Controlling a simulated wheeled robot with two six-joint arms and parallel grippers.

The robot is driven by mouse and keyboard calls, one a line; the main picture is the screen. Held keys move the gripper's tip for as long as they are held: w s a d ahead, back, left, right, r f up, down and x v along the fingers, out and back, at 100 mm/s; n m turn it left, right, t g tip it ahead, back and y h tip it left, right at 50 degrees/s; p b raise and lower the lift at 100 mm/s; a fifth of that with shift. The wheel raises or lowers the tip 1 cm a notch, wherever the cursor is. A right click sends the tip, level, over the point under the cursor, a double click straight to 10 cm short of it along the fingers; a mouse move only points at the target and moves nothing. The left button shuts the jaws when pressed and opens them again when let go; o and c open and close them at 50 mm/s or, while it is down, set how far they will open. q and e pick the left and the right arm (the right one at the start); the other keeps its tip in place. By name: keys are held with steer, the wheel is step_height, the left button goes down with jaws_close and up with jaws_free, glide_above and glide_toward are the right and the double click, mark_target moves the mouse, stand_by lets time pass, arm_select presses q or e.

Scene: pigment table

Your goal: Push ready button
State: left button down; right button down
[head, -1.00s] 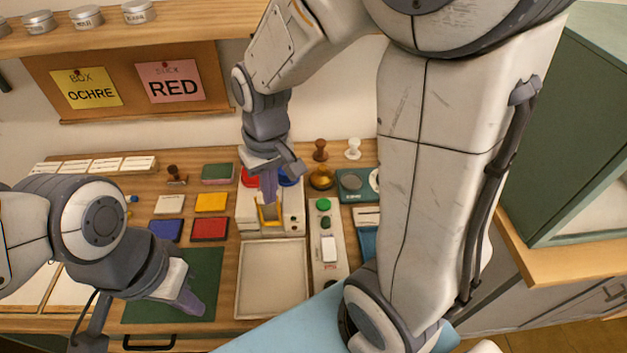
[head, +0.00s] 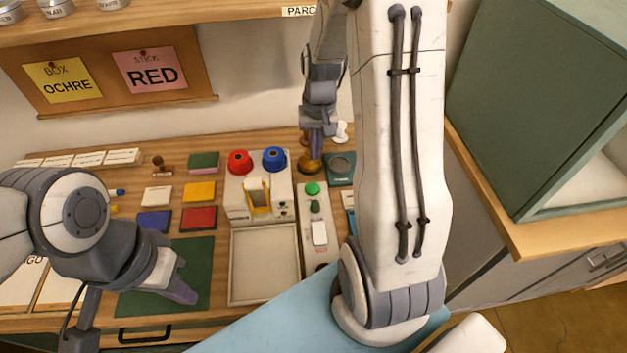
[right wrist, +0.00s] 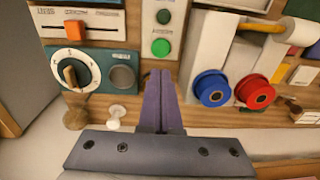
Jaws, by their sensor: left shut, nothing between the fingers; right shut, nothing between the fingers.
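A narrow light panel (head: 308,232) carries a bright green round button (head: 312,189), a smaller dark green one (head: 315,206) and a white rectangular piece (head: 319,232). I cannot read which is labelled ready. In the right wrist view the bright green button (right wrist: 161,47) lies just beyond the fingertips, with the dark green one (right wrist: 163,17) further off. My right gripper (head: 316,152) is shut and empty, behind the panel's far end; it also shows in the right wrist view (right wrist: 160,75). No contact with a button shows. My left gripper (head: 190,297) is shut and empty over the green mat's front edge.
A teal dial box (right wrist: 90,62) and a white-knobbed stamp (right wrist: 116,112) are close to my right gripper.

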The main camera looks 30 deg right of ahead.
mark_target(313, 188)
steer(key=f, duration=0.8)
steer(key=f+p, duration=0.1)
steer(key=f, duration=0.3)
steer(key=shift+w+a+f, duration=0.15)
steer(key=shift+w+f, duration=0.1)
steer(key=shift+w, duration=0.05)
steer(key=shift+f, duration=0.1)
